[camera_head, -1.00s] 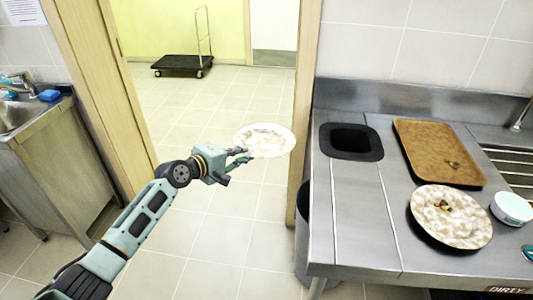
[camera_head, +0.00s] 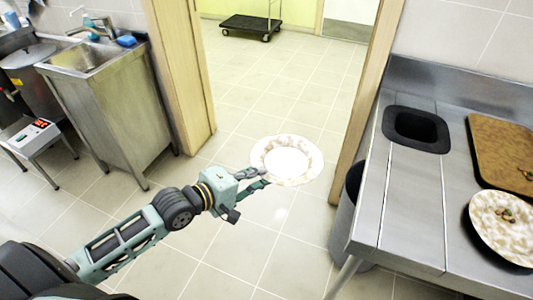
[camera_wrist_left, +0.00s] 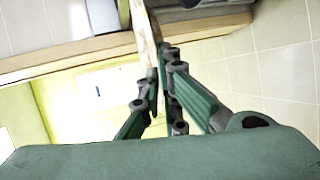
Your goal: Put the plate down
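A white plate with brownish stains (camera_head: 287,160) is held out in the air in front of the doorway. My left gripper (camera_head: 258,178) is shut on its left rim. In the left wrist view the plate shows edge-on (camera_wrist_left: 147,40) between the fingers (camera_wrist_left: 160,90). A second stained plate with food scraps (camera_head: 503,226) rests on the steel counter (camera_head: 415,205) at the right. My right gripper is not in view.
The counter has a black-rimmed square waste hole (camera_head: 416,129) and a brown tray (camera_head: 503,150). A grey bin (camera_head: 344,220) stands under its left end. A steel sink unit (camera_head: 110,105) and a stool with a scale (camera_head: 35,138) are at the left. A black trolley (camera_head: 250,27) stands beyond the doorway.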

